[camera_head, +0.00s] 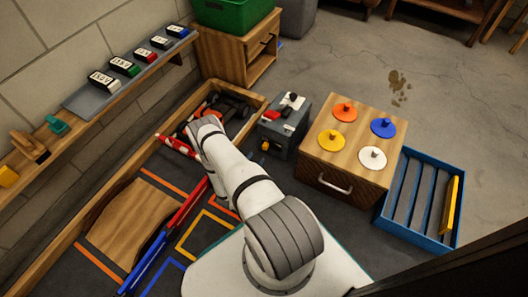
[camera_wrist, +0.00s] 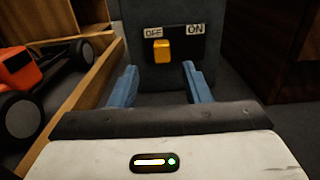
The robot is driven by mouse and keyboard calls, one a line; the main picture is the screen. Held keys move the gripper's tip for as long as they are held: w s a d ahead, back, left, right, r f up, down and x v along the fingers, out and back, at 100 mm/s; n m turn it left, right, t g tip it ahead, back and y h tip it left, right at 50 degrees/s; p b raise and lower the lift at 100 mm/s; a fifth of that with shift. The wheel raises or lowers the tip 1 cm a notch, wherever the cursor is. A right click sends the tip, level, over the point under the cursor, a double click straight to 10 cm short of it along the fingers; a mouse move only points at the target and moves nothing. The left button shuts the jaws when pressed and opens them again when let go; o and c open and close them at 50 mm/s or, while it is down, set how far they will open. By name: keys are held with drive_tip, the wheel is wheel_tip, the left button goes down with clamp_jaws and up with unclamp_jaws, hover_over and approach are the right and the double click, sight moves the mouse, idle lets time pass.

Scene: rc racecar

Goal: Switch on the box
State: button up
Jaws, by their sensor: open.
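The box (camera_head: 285,130) is a blue-grey block on the floor right of the wooden tray, with red, white and black parts on top. Its front also shows in the wrist view (camera_wrist: 155,75). A yellow switch (camera_wrist: 162,50) sits on a dark panel at the left, under the OFF label (camera_wrist: 153,33). The ON label (camera_wrist: 195,29) is at the right. My gripper (camera_wrist: 161,82) is open and empty, its two blue fingers pointing at the box, below and either side of the switch. No contact with the switch shows. In the head view my arm hides the fingers.
A wooden tray (camera_head: 262,99) with a toy car (camera_wrist: 18,85) is close on the left. A wooden cabinet (camera_head: 345,175) with coloured lidded discs stands right of the box. A blue slatted crate (camera_head: 448,247) lies farther right. A wall shelf (camera_head: 70,128) runs along the left.

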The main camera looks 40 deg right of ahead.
sight(264, 147)
drive_tip(key=b+x, duration=0.2)
drive_tip(key=x, duration=0.5)
drive_tip(key=shift+d+b, duration=0.25)
drive_tip(key=shift+b, duration=0.05)
drive_tip(key=shift+c, duration=0.3)
clamp_jaws()
